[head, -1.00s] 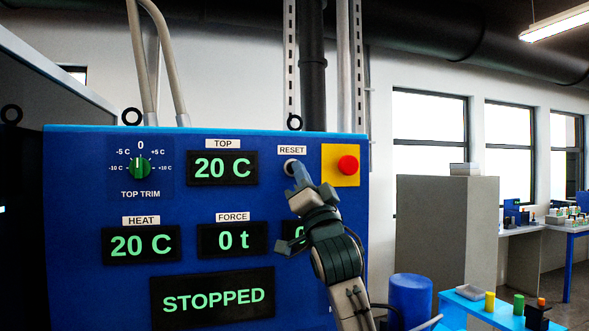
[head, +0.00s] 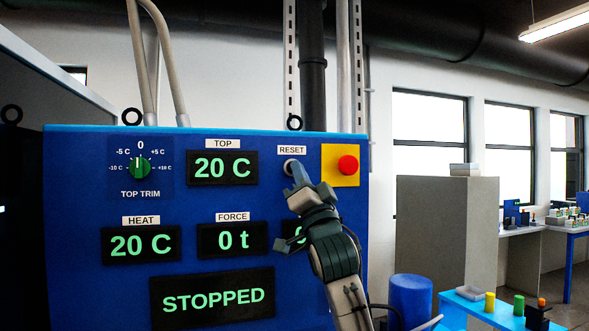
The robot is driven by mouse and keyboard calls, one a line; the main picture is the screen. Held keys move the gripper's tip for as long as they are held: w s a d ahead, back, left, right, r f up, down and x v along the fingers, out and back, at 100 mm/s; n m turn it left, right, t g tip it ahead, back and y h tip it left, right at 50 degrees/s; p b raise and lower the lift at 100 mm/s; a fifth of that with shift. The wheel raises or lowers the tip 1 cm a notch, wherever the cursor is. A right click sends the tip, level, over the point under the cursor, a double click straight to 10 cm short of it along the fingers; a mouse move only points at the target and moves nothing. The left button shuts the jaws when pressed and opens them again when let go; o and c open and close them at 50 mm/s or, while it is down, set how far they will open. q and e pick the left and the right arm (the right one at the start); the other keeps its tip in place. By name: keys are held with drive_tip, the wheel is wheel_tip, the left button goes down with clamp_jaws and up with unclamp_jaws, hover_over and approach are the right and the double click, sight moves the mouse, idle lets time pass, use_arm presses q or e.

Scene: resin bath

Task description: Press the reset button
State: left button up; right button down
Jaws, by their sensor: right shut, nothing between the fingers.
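The reset button (head: 289,166) sits on the blue control panel (head: 90,290) under a white RESET label (head: 292,150). Only its upper left part shows, as my gripper covers the rest. My right gripper (head: 295,168) is shut and empty, with its fingertips right at the button. I cannot tell whether they touch it or press it in. The STOPPED display (head: 213,299) is lit in green. My left gripper is not in view.
A red mushroom button (head: 348,165) on a yellow plate is close to the right of my gripper. The TOP display (head: 222,168) is to the left and reads 20 C. A green trim knob (head: 140,167) is farther left. A blue drum (head: 410,298) stands at lower right.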

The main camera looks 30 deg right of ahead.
drive_tip(key=shift+w+d, duration=0.15)
drive_tip(key=shift+w, duration=0.35)
idle(0.5)
drive_tip(key=shift+s, duration=0.1)
drive_tip(key=shift+s+a+b, duration=0.2)
drive_tip(key=shift+s+b, duration=0.2)
drive_tip(key=shift+s, duration=0.3)
drive_tip(key=shift+s, duration=0.15)
drive_tip(key=s, duration=0.2)
drive_tip(key=s+a+b, duration=0.1)
drive_tip(key=s, duration=0.1)
drive_tip(key=shift+s+a, duration=0.1)
drive_tip(key=shift+s, duration=0.25)
idle(0.8)
